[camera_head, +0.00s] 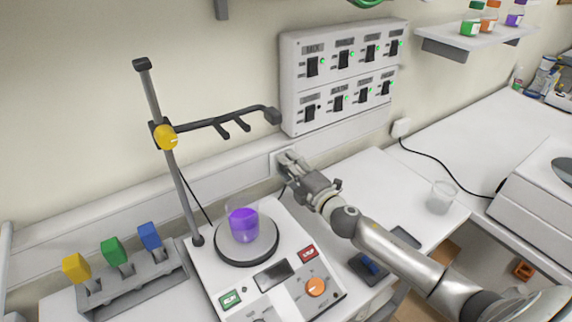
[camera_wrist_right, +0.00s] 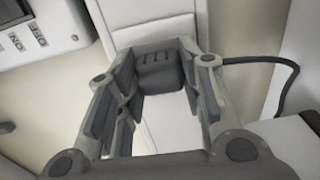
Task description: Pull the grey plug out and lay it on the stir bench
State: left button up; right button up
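The grey plug (camera_wrist_right: 160,73) is a dark block with ridges. In the right wrist view it sits at the wall, between the tips of my right gripper (camera_wrist_right: 158,82). The fingers stand apart on both sides of it, with little room at the sides; I see no clear grip. In the head view my right gripper (camera_head: 287,165) is at the wall socket below the switch panel and hides most of the plug. The stir bench (camera_head: 215,283) stands left of my arm, with a round plate bearing a beaker of purple liquid (camera_head: 243,224). My left gripper is out of view.
A stand (camera_head: 172,140) with a side arm rises behind the stir bench. A rack (camera_head: 150,284) with yellow, green and blue pieces is at the left. The switch panel (camera_head: 340,75) is above. A clear beaker (camera_head: 440,197) stands right of my arm. A white plug (camera_head: 401,127) is further right.

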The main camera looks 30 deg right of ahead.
grip_shut()
jog(key=shift+s, duration=0.15)
jog(key=shift+s+d, duration=0.25)
jog(key=shift+s, duration=1.2)
jog(key=shift+s+d, duration=0.2)
jog(key=shift+s, duration=1.2)
